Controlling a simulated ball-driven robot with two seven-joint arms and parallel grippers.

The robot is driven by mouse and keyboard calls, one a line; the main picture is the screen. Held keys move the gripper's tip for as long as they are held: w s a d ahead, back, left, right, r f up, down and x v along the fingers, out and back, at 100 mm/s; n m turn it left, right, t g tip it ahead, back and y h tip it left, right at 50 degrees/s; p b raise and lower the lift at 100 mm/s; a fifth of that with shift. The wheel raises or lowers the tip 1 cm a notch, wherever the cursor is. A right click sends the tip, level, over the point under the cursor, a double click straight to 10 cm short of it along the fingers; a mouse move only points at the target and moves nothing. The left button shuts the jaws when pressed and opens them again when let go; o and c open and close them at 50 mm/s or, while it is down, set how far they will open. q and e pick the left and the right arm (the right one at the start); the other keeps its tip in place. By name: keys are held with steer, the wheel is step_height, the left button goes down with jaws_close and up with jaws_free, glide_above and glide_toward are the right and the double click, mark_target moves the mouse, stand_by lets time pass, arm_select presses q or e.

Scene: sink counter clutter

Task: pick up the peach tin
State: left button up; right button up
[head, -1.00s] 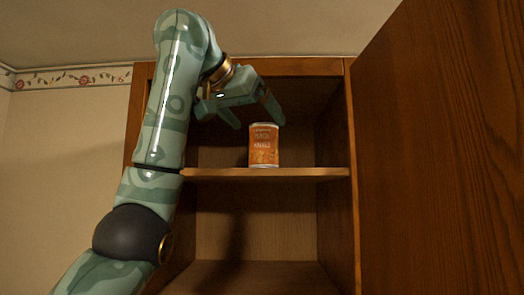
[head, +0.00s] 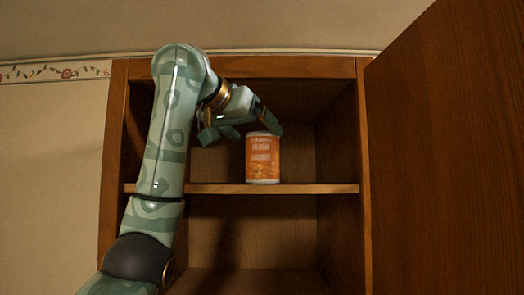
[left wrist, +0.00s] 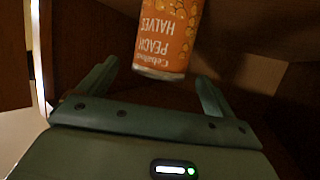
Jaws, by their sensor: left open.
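The peach tin (head: 263,160), an orange can with a pale rim and white lettering, stands upright on the cabinet's middle shelf (head: 230,188). My left gripper (head: 257,130) reaches in from the left, with its fingers apart at the height of the tin's top. One fingertip is close to the tin's top; I cannot tell whether it touches. In the left wrist view the tin (left wrist: 168,35) appears upside down, ahead of and roughly between the open fingers (left wrist: 157,76). Nothing is held. My right gripper is in neither view.
The wooden cabinet's right side wall (head: 363,180) stands clear of the tin, with free shelf between them. A large wooden door panel (head: 450,160) fills the right. The compartment below the shelf looks empty where visible.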

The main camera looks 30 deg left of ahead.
arm_select(q)
steer(key=p+x, duration=0.3)
steer(key=x, duration=0.1)
steer(key=shift+w+d, duration=0.1)
steer(key=shift+w+f, duration=0.2)
steer(key=shift+w, duration=0.15)
steer(key=shift+s+r, duration=0.1)
steer(key=shift+s, duration=0.2)
steer(key=c, duration=1.4)
steer(key=shift+w, duration=0.15)
steer(key=shift+r, duration=0.15)
